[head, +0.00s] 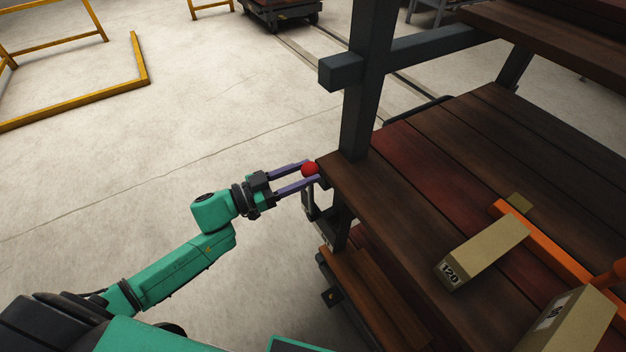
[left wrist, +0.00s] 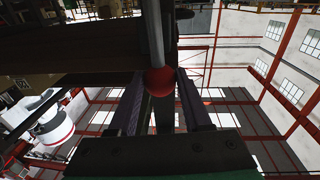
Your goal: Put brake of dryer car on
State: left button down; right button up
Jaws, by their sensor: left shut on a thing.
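The dryer car is a rack with dark wooden plank decks (head: 440,180) and dark steel posts (head: 366,80). The brake lever's red ball knob (head: 310,170) is at the deck's near left corner, beside the post. My left gripper (head: 308,172) reaches it from the left, with its two purple fingers on either side of the knob, shut on it. In the left wrist view, the red knob (left wrist: 161,81) sits between the fingertips at the end of a grey rod (left wrist: 155,35). The rest of the lever is largely hidden in the head view. My right gripper is not in view.
Pale blocks, one marked 120 (head: 485,252), and an orange bar (head: 545,245) are on the deck at right. A lower wooden deck (head: 375,290) lies beneath. Yellow rails (head: 140,60) stand at upper left. Floor left of the car is clear.

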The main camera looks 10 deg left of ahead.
pick_arm(q)
jog(key=w+a+f+n, duration=0.1)
jog(key=w+a+n, duration=0.3)
jog(key=shift+w+a+f+t+b, duration=0.15)
jog(key=shift+w+a+t+b, duration=0.15)
jog(key=shift+b, duration=0.15)
jog(key=shift+c, duration=2.2)
grip_release()
jog(key=shift+o, duration=0.5)
jog(key=shift+w+a+f, duration=0.1)
jog(key=v, duration=1.4)
jog(key=shift+a, duration=0.2)
